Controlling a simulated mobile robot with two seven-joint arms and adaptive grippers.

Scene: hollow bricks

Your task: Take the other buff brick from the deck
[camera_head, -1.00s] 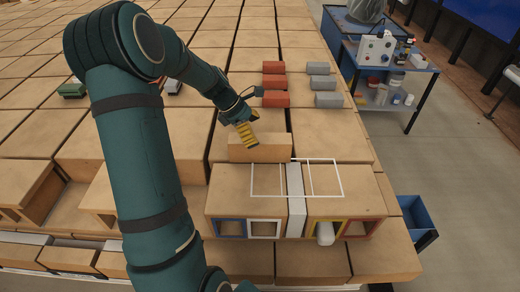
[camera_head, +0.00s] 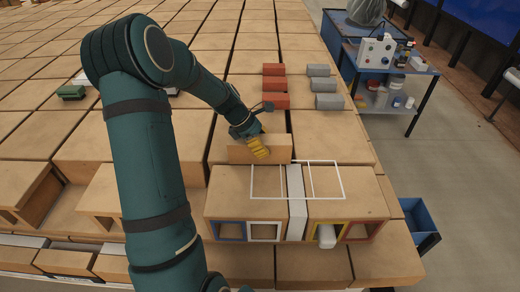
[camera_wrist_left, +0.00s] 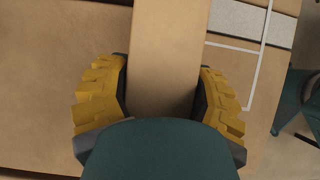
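A long buff brick (camera_head: 240,154) lies on the tan deck just behind the row of framed openings. My left gripper (camera_head: 260,147) has come down over it from behind, with its yellow fingers at the brick's top. In the left wrist view the brick (camera_wrist_left: 168,60) runs between the two yellow fingers (camera_wrist_left: 162,92), one on each side. The finger pads are very close to its sides; firm contact does not show. The brick looks still seated on the deck. My right gripper is not in view.
A white outline (camera_head: 267,197) and a pale strip (camera_head: 296,195) lie in front of the brick. Several red bricks (camera_head: 274,84) and grey bricks (camera_head: 328,101) stand further back. A blue bin (camera_head: 420,222) and a tool cart (camera_head: 412,68) are to the right.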

